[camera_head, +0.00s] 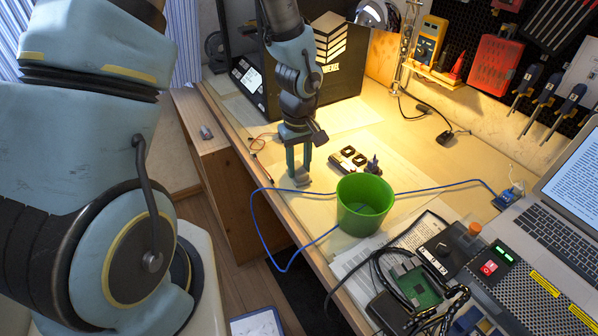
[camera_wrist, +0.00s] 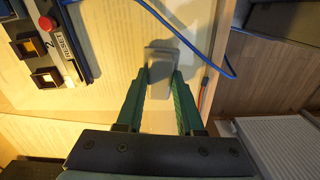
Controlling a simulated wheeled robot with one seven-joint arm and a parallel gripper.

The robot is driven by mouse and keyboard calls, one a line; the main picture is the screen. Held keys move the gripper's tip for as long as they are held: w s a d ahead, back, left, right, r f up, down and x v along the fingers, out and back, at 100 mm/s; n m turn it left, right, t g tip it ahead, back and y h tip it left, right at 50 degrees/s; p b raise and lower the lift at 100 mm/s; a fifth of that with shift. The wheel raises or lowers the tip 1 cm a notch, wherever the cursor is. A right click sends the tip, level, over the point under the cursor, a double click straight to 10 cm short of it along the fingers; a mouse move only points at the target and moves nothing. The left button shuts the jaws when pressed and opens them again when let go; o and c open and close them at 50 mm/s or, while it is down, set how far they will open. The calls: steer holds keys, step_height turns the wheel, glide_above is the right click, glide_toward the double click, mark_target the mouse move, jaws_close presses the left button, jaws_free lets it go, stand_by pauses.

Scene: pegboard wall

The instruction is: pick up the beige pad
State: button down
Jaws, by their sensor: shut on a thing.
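My gripper (camera_head: 298,168) points down over the left front part of the table in the head view. The pad (camera_head: 300,178) also shows at the fingertips in the head view, low at the table surface. I cannot tell whether it touches the table. The fingers hide its sides.
A green bin (camera_head: 365,205) stands right of my gripper. A small button box (camera_head: 354,160) lies behind it, and also shows in the wrist view (camera_wrist: 45,48). A blue cable (camera_head: 430,187) loops over the table edge. Cables and electronics crowd the front right.

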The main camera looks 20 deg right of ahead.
mark_target(299, 168)
step_height(299, 168, up, 10)
steer(key=shift+b, duration=0.3)
stand_by(0.3)
steer(key=c, duration=1.1)
jaws_free()
jaws_close()
